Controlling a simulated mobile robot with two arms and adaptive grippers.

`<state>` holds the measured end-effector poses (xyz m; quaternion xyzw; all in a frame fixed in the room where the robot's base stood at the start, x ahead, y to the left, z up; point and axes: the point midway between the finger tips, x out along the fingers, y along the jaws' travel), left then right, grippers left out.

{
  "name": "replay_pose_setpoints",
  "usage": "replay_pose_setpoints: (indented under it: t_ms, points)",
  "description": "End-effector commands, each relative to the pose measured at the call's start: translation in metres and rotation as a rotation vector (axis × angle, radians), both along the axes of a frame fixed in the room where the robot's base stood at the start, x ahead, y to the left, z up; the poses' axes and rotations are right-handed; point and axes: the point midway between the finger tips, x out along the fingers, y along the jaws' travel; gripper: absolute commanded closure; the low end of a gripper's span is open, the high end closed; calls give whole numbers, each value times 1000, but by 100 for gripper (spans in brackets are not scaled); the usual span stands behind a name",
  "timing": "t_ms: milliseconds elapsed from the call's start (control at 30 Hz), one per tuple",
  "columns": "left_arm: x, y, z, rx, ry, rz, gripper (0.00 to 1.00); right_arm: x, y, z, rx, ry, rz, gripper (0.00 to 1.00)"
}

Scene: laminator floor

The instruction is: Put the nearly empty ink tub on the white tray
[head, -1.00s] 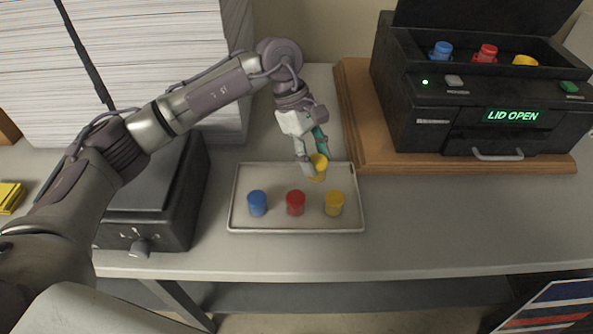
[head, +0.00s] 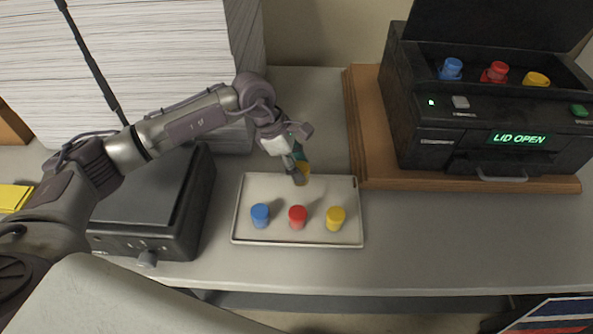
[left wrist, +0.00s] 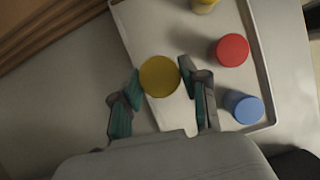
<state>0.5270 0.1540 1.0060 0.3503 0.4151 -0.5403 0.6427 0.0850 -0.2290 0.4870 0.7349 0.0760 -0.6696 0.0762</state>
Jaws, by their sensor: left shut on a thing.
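My left gripper (head: 299,172) is shut on a yellow ink tub (head: 303,177) at the back edge of the white tray (head: 240,230). In the left wrist view the tub (left wrist: 159,76) sits between the two fingertips, over the tray (left wrist: 140,42). I cannot tell whether it touches the tray. The fingers hide part of the tub in the head view. A blue tub (head: 260,215), a red tub (head: 298,216) and another yellow tub (head: 336,217) stand in a row near the tray's front. My right gripper is not in view.
A black machine (head: 430,150) reading "LID OPEN" stands on a wooden board (head: 362,150) at right, with blue, red and yellow tubs in its open top. A dark box (head: 180,220) stands left of the tray. Paper stacks (head: 150,50) stand behind.

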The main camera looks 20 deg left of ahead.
Motion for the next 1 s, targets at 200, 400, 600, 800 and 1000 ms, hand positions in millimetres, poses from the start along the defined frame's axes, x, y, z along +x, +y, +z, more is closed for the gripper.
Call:
replay_pose_setpoints:
  t_ms: [200,400,600,800,1000]
  points:
    - [-4,4,-18,0,5,-1,91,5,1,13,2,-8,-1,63]
    - [-3,4,-41,0,0,-1,91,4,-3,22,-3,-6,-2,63]
    - [-3,4,-44,0,-1,-3,91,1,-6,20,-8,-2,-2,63]
    - [-3,4,-46,0,-1,-2,52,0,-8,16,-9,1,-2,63]
    - [-3,4,-46,0,-1,-2,30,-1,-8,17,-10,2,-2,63]
